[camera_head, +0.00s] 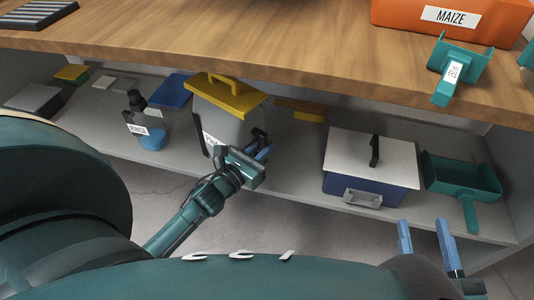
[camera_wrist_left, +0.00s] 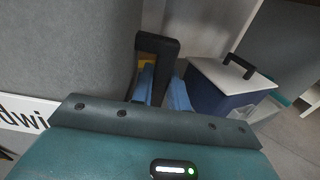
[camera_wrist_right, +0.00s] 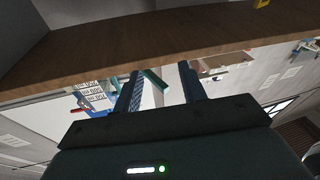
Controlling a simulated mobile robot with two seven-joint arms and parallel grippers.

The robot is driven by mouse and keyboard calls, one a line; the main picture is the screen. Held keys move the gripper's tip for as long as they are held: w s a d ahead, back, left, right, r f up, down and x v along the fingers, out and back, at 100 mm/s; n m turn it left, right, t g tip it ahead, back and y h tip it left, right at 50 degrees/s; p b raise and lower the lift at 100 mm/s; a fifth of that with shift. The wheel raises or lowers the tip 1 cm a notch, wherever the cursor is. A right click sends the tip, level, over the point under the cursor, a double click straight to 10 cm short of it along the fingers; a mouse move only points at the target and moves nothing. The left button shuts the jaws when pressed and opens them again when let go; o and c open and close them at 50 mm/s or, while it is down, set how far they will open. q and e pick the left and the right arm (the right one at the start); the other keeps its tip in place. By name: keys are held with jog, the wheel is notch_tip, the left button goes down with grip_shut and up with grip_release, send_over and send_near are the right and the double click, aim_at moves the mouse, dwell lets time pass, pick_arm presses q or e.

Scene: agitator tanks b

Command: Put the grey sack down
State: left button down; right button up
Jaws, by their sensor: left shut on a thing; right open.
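A grey container (camera_head: 222,122) with a yellow lid and yellow top handle is at the lower shelf; nothing clearly shaped like a sack shows. I cannot tell whether its base touches the shelf. Its grey side (camera_wrist_left: 70,45) and a white label, partly hidden, fill the left of the left wrist view. My left gripper (camera_head: 262,152) is at its right side, with blue fingers shut on a black side handle (camera_wrist_left: 157,45). My right gripper (camera_head: 422,222) is open and empty, in front of the shelf at the right; its spread fingers (camera_wrist_right: 161,78) also show in the right wrist view.
The lower shelf (camera_head: 285,165) also holds a dark bottle (camera_head: 137,115), a blue box with white lid (camera_head: 370,160) and a teal scoop (camera_head: 462,180). The wooden worktop (camera_head: 270,40) overhangs it, bearing an orange MAIZE bin (camera_head: 480,18) and another scoop (camera_head: 458,68).

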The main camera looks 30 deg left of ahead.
pick_arm(q)
jog(key=shift+w+d, duration=0.1)
jog(key=shift+w, duration=0.9)
notch_tip(320, 180, down, 4)
jog(key=shift+r+b, duration=0.25)
jog(key=shift+b, duration=0.9)
pick_arm(e)
jog(key=shift+a+r+y, duration=0.25)
jog(key=shift+a+y, duration=0.05)
pick_arm(q)
jog(key=c, duration=1.8)
grip_release()
jog(key=shift+f, duration=0.15)
jog(key=o, duration=0.4)
jog(key=shift+o, duration=0.2)
pick_arm(e)
jog(key=shift+f, duration=0.2)
